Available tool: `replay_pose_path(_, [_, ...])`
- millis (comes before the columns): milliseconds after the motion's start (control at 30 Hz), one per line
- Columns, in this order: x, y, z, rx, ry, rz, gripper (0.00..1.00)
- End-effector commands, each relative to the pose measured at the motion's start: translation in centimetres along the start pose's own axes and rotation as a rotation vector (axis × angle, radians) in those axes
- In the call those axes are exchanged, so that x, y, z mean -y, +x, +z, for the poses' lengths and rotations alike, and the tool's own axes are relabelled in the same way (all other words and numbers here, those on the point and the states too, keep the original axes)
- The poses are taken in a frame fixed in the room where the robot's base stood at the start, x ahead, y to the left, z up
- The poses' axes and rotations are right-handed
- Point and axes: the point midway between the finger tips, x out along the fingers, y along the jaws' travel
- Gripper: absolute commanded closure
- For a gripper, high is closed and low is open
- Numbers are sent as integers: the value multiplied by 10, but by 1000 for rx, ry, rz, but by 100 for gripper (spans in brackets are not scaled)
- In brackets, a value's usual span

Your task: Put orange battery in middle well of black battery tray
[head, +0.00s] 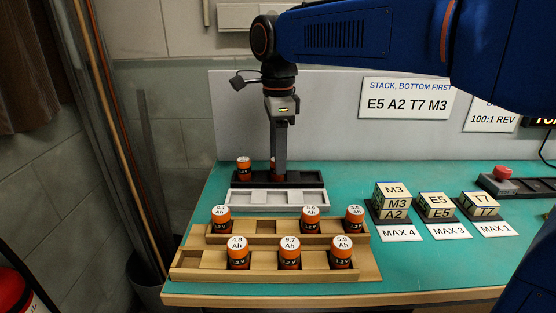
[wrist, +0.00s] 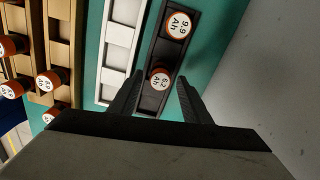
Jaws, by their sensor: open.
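The black battery tray (head: 312,179) lies at the back of the bench, and it also shows in the wrist view (wrist: 150,98). An orange battery marked 9.9 (wrist: 179,25) stands in its end well, at the left in the head view (head: 243,166). Another orange battery marked 6.2 (wrist: 160,78) stands in the middle well; my gripper mostly hides it in the head view. My gripper (wrist: 161,78) is open above the tray, its fingertips on either side of the 6.2 battery with visible gaps. The well on the other side looks empty.
A white tray (head: 275,197) lies empty just in front of the black one. Wooden racks (head: 187,262) nearer the front hold several orange batteries. Labelled blocks (head: 393,196) stand at the right. A grey panel (head: 330,137) rises behind.

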Motion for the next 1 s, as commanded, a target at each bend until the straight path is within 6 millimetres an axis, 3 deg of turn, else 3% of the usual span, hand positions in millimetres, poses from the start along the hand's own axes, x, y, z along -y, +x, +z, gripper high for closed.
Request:
replay_pose_path(300, [1, -61, 0, 2, 0, -3, 56])
replay_pose_path(500, [1, -91, 0, 1, 0, -2, 56])
replay_pose_path(700, [0, -105, 0, 0, 0, 0, 56])
replay_pose_path(1000, [0, -107, 0, 0, 0, 0, 56])
